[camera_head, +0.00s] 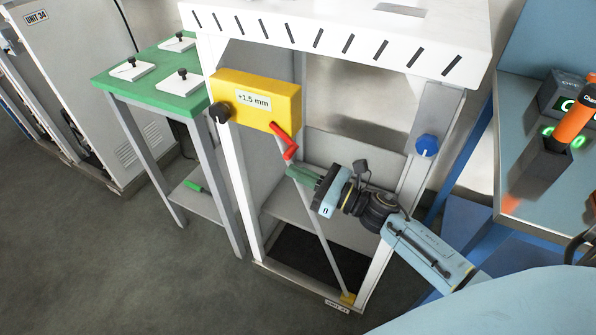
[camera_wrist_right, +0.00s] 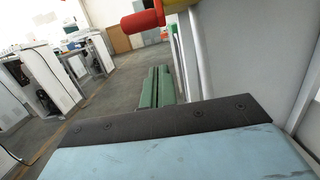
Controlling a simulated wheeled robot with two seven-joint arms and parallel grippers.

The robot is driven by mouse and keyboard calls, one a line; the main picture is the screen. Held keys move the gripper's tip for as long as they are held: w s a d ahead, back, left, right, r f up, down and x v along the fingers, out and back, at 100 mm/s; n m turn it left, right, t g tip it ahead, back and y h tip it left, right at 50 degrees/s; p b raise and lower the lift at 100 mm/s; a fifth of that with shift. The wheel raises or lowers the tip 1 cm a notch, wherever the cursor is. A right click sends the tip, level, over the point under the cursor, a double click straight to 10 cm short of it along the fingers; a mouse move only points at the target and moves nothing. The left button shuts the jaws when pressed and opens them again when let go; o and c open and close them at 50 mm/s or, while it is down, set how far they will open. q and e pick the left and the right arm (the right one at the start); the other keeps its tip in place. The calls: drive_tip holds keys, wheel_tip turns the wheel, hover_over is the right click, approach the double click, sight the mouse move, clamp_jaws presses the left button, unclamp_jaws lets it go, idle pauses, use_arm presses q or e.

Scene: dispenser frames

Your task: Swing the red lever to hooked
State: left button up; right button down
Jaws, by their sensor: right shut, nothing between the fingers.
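The red lever (camera_head: 284,140) hangs from the right end of the yellow box (camera_head: 255,100) labelled "+1.5 mm" on the white frame. It slants down to the right and ends in a thick red grip. In the right wrist view the red grip (camera_wrist_right: 142,21) is at the top, beyond and above the fingers. My right gripper (camera_head: 290,172) is shut and empty, with its green fingertips just below the lever's end. The fingers also show shut together in the right wrist view (camera_wrist_right: 157,86). I cannot tell whether they touch the lever. My left gripper is not in view.
A black knob (camera_head: 220,112) is at the box's left end. A blue knob (camera_head: 427,145) is on the frame's right post. A green-topped table (camera_head: 150,82) with white plates stands left. A blue bench with an orange-handled tool (camera_head: 572,122) is at right.

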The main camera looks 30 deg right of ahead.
drive_tip(key=f+v, duration=0.1)
drive_tip(key=v, duration=0.7)
drive_tip(key=shift+s+b, duration=0.25)
drive_tip(key=shift+b, duration=0.1)
drive_tip(key=shift+f, duration=0.1)
